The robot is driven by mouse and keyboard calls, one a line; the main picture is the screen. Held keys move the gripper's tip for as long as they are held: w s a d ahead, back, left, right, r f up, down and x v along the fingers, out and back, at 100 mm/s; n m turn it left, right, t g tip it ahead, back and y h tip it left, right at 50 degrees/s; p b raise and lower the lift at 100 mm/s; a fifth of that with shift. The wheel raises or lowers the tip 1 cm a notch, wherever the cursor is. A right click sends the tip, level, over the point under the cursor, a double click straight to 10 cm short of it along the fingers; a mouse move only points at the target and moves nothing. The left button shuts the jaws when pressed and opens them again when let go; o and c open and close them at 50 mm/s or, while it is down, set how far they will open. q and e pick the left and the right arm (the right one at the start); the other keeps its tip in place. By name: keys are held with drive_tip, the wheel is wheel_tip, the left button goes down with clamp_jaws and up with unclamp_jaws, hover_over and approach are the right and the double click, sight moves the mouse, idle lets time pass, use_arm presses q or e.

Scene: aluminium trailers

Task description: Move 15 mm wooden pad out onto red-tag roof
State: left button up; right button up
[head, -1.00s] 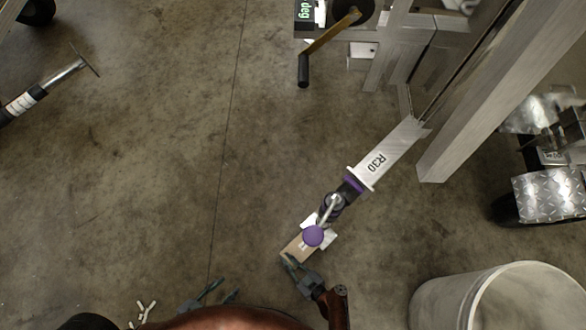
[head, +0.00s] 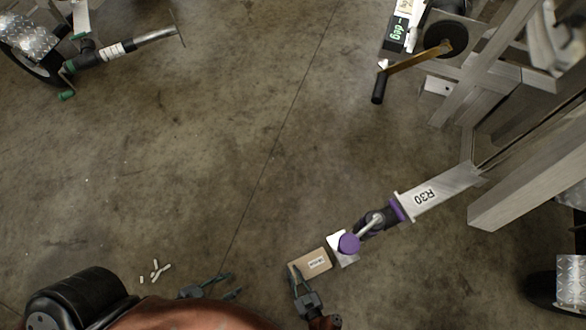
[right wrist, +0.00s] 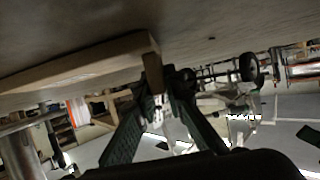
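The wooden pad (head: 311,263) is a flat tan block with a white label, low in the middle of the head view. It lies just left of the white foot plate (head: 343,249) under a purple-knobbed jack; whether they touch is unclear. My right gripper (head: 295,270) is at the pad's left end. In the right wrist view the pad's end (right wrist: 152,72) is between the two fingertips, which appear closed on it. My left gripper (head: 236,284) is open and empty, left of the pad. No red-tag roof is identifiable.
The jack joins a drawbar marked R30 (head: 432,192), running up right to an aluminium frame (head: 530,190). A crank handle (head: 415,60) sticks out at upper right. Another trailer's coupling (head: 120,47) is at upper left. Small white pieces (head: 157,270) lie on the floor. The middle floor is clear.

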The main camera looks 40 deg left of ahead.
drive_tip(key=o, duration=0.5)
drive_tip(key=shift+c, duration=0.2)
drive_tip(key=v, duration=1.2)
drive_tip(key=shift+d+f, duration=0.1)
idle(0.3)
